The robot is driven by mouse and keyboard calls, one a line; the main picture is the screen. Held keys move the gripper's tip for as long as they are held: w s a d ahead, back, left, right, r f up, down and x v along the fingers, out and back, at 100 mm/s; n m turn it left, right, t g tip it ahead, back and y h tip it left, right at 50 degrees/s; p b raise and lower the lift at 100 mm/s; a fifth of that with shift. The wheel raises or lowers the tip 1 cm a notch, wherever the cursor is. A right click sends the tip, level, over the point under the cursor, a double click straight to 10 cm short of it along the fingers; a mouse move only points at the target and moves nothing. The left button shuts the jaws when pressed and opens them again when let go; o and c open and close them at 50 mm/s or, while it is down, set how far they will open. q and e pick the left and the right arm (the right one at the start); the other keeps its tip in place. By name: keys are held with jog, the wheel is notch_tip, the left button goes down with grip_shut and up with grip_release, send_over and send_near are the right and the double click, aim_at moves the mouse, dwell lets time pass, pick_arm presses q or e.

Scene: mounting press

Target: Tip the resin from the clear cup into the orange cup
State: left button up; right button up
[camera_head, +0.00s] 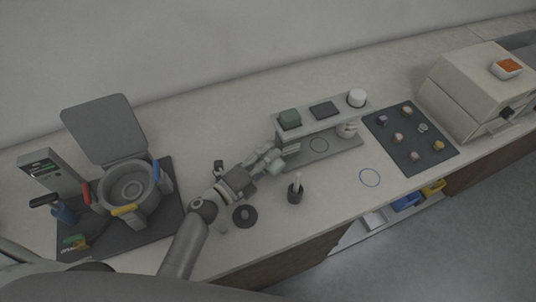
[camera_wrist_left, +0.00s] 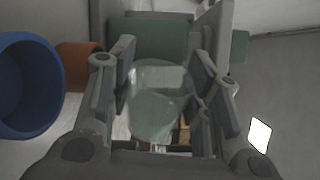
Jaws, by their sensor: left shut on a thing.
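My left gripper (camera_head: 266,162) reaches in over the counter in the head view. It is shut on the clear cup (camera_wrist_left: 160,76), which sits between its fingers in the left wrist view. Pale green resin (camera_wrist_left: 154,115) shows inside the cup. In the head view the cup (camera_head: 277,167) is small and pale, beside the small shelf stand. An orange cup (camera_wrist_left: 78,66) is left of the fingers in the left wrist view, apart from the clear cup and partly hidden by a blue cup (camera_wrist_left: 28,88). I cannot make out the orange cup in the head view. My right gripper is not in view.
The shelf stand (camera_head: 322,118) is just beyond the gripper. A dark pot with a stick (camera_head: 295,192) and a black ring (camera_head: 245,216) stand nearby. The press (camera_head: 128,190) is at left. A dark mat (camera_head: 400,127) with several samples lies right. Counter around the blue circle (camera_head: 370,178) is clear.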

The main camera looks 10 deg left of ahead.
pick_arm(q)
jog(key=shift+w+a+r+n+p, duration=0.1)
jog(key=shift+a+n+p, duration=0.05)
jog(key=shift+n+p, duration=0.6)
jog(key=shift+w+a+r+n+p, duration=0.1)
jog(key=shift+a+n+p, duration=0.05)
jog(key=shift+n+p, duration=0.55)
jog(key=shift+a+f+n, duration=0.1)
jog(key=shift+n, duration=0.25)
dwell(1.4)
jog(key=shift+p, duration=0.3)
